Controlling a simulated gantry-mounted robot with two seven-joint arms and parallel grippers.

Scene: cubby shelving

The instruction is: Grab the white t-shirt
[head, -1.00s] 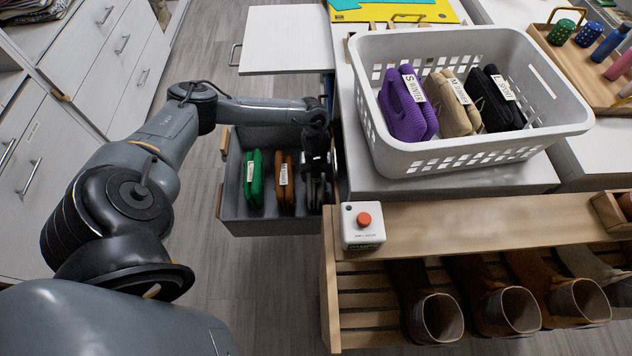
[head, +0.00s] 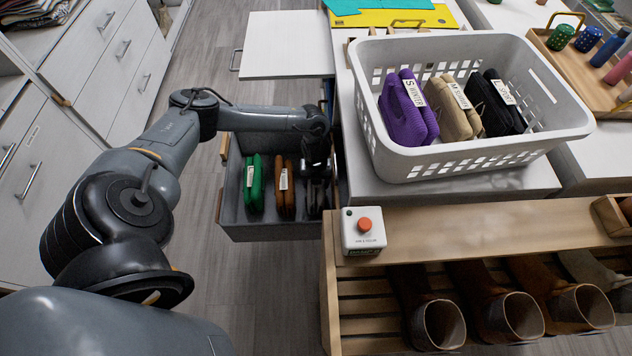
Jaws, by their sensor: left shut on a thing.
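An open grey drawer (head: 270,230) holds a folded green garment (head: 254,185) and a folded brown garment (head: 285,190), each with a white label, standing on edge side by side. My left gripper (head: 316,180) points down into the right end of this drawer, just right of the brown garment. It is shut on a folded garment there, mostly hidden by the gripper and in shadow, so its colour is unclear. I see no clearly white t-shirt. My right gripper is not in view.
A white basket (head: 480,158) with purple, beige and black labelled garments stands on the counter to the right. A box with a red button (head: 363,235) sits on a wooden boot rack (head: 460,228). Grey floor is clear left of the drawer.

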